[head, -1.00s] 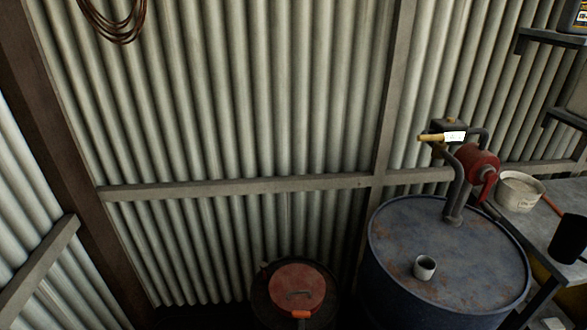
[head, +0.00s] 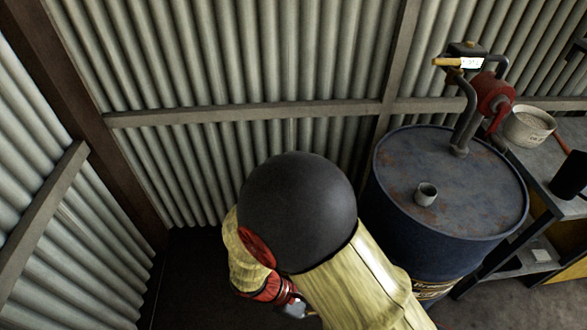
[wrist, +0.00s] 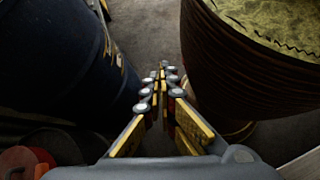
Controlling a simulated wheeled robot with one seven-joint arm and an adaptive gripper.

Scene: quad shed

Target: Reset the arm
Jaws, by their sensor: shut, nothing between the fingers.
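My arm, in a yellow cover with a black rounded joint, rises into the middle of the head view. My gripper (wrist: 160,76) shows in the wrist view with its fingers closed together and nothing between them. It points down toward the dark floor, with the blue drum (wrist: 62,65) to its left and apart from it. In the head view the gripper is mostly hidden behind my arm at the bottom.
A bench with a pale bowl (head: 528,127) is at right. A red-lidded can (wrist: 25,160) shows at lower left in the wrist view. Corrugated walls enclose the corner.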

